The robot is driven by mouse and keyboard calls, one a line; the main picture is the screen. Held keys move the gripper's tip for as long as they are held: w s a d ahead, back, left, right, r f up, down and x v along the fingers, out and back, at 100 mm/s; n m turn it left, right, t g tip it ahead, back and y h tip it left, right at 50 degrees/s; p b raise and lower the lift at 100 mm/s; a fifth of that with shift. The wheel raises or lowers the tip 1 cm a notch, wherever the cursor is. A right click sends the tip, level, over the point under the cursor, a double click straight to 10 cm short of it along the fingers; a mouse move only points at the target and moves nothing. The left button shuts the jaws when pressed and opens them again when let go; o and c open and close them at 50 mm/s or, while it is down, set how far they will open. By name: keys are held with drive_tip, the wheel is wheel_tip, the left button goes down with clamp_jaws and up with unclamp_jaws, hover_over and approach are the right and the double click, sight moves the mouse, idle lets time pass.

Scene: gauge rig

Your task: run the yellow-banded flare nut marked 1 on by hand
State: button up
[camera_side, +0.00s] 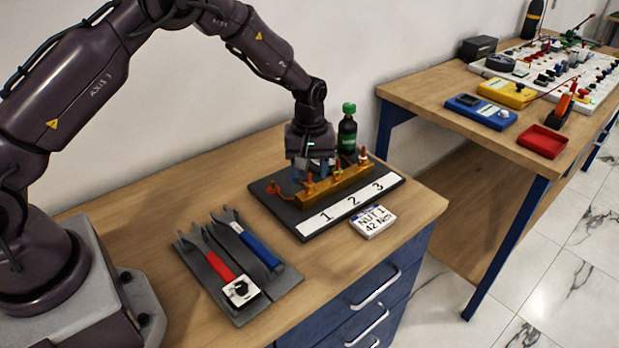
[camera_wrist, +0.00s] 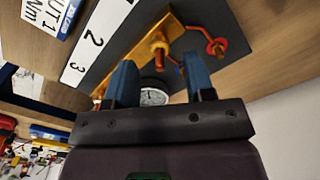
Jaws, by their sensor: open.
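A brass manifold bar (camera_side: 340,186) with several upright orange-copper fittings sits on a dark plate behind a white strip (camera_side: 350,203) numbered 1, 2, 3. A brass fitting with an orange top (camera_wrist: 158,47) stands beyond the fingertips, near the 1–2 end. A bent copper tube (camera_wrist: 215,46) is beside it, also at the plate's left (camera_side: 275,188). I cannot make out a yellow band or which nut is marked 1.
A card reading NUT 1, 42 Nm (camera_side: 373,221) lies in front of the plate. Red-handled (camera_side: 222,268) and blue-handled (camera_side: 256,247) wrenches lie on a grey mat at left. A dark green-capped bottle (camera_side: 347,133) stands behind the bar. A round dial (camera_wrist: 153,97) shows between my fingers.

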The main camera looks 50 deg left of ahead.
sight(309, 185)
drive_tip(key=shift+f, duration=1.5)
drive_tip(key=shift+c, duration=0.5)
clamp_jaws()
drive_tip(key=shift+m, duration=0.3)
drive_tip(key=m, duration=0.4)
drive_tip(key=shift+r+m, duration=0.1)
drive_tip(key=shift+m, duration=0.2)
drive_tip(key=m, duration=0.5)
drive_tip(key=shift+m, duration=0.3)
